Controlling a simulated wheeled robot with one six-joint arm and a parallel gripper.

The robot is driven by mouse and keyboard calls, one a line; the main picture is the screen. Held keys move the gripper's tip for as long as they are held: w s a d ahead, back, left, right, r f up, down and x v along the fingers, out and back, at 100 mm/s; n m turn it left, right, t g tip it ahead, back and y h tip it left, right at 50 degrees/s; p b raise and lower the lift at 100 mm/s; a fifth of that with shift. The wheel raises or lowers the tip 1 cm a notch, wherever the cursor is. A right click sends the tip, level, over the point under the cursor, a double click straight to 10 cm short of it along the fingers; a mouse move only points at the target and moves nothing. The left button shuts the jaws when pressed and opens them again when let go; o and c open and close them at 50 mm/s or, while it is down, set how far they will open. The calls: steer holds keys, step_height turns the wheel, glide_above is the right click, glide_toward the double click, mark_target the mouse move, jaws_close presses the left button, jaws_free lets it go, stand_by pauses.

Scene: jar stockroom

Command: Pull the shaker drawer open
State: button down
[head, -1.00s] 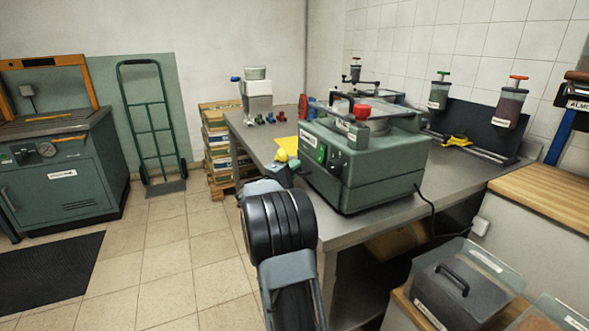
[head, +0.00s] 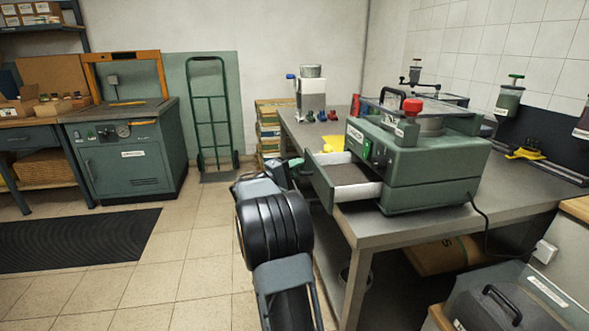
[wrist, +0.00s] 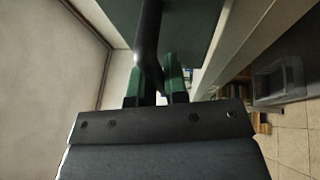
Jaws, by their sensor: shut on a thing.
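The shaker (head: 432,180) is a green bench machine with a clear lid and a red knob, standing on the steel table. Its drawer (head: 369,192) is out on the left side, with pale side walls and a dark brownish inside. My gripper (head: 292,172) is at the drawer's front, left of the shaker. In the wrist view my gripper's green fingers (wrist: 157,85) are shut on the drawer's black bar handle (wrist: 148,40). Most of the handle is hidden by my arm in the head view.
The steel table (head: 420,222) has a grinder-like device (head: 311,92) at its far end. A green hand truck (head: 209,120) leans on the back wall. A green cabinet (head: 124,155) and a black mat (head: 75,240) are at left. Tiled floor is free left of my arm.

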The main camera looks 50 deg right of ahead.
stand_by(0.3)
steer(key=c, duration=1.4)
jaws_free()
steer(key=shift+c, duration=0.2)
steer(key=p+v, duration=0.2)
steer(key=v, duration=1.2)
steer(key=shift+d+f, duration=0.1)
steer(key=s+a+r+n+t+y+p, duration=0.1)
steer(key=s+a+r+t+y+p, duration=0.1)
steer(key=s+a+r+y+p, duration=1)
steer(key=s+a+r+t+y+p, duration=0.2)
steer(key=a+r+t+y+p, duration=0.1)
steer(key=a+p, duration=0.4)
steer(key=s+a+r+t+y+p, duration=0.3)
steer(key=a+y+p, duration=0.1)
steer(key=a+p, duration=0.3)
steer(key=p, duration=0.2)
steer(key=shift+a+r+n+y+p, duration=0.2)
steer(key=shift+r+n+y+p, duration=0.1)
steer(key=shift+r+n+p, duration=0.1)
